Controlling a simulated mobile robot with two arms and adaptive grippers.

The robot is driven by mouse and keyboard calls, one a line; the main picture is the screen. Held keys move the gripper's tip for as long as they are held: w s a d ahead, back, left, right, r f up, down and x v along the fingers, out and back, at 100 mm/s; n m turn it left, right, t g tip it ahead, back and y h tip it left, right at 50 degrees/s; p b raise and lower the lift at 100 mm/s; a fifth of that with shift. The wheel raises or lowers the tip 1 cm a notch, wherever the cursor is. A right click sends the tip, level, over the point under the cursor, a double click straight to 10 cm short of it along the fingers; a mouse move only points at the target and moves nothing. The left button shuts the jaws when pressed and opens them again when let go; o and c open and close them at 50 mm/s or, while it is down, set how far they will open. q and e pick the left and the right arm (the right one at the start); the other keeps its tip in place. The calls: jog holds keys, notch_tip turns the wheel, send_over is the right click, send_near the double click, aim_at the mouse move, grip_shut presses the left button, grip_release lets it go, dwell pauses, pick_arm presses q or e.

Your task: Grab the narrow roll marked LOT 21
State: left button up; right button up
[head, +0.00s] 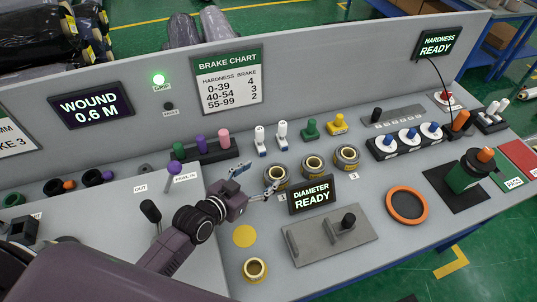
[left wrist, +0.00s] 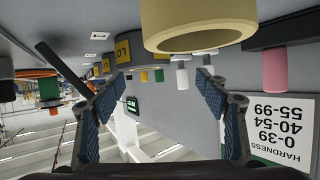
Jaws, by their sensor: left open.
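Three short wrapped rolls stand in a row on the bench in the head view: left (head: 277,184), middle (head: 313,167) and right (head: 346,158). A fourth roll (head: 255,270) stands nearer the front edge. No LOT number is readable on them. My left gripper (head: 254,181) is open and empty, its fingers at the left roll's left side. In the left wrist view the open fingers (left wrist: 161,80) have nothing between them. A large cream ring (left wrist: 200,38) shows close by, and a yellow label (left wrist: 122,48) reads only partly as LOT. My right gripper is out of view.
A "DIAMETER READY" display (head: 312,194) stands just right of the gripper, behind a grey plate with a black knob (head: 330,238). An orange ring (head: 407,205) lies further right. Coloured pegs (head: 223,138) stand behind. A yellow disc (head: 244,236) lies in front.

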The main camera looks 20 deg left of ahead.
aim_at(269, 182)
pick_arm(q)
jog(key=shift+s+d+f+g, duration=0.5)
jog(key=shift+s+d+f, duration=0.4)
jog(key=shift+d, duration=0.1)
jog(key=shift+w+d+f, duration=0.15)
jog(key=shift+w+d, duration=0.05)
jog(key=shift+w+d+f+p, duration=0.2)
jog(key=shift+w+f+p, duration=0.1)
jog(key=shift+w, duration=0.3)
jog(key=shift+w+d+f+p, duration=0.15)
jog(key=shift+w+p, duration=0.2)
jog(key=shift+w, duration=0.35)
jog(key=shift+p+x, duration=0.35)
jog(key=shift+x, duration=1.6)
jog(key=shift+w, duration=0.1)
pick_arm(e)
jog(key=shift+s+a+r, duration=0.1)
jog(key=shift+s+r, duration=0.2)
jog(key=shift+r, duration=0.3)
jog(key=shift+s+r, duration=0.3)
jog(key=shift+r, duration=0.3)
pick_arm(q)
jog(key=shift+c, duration=0.3)
jog(key=c, duration=1)
jog(key=shift+c, duration=0.5)
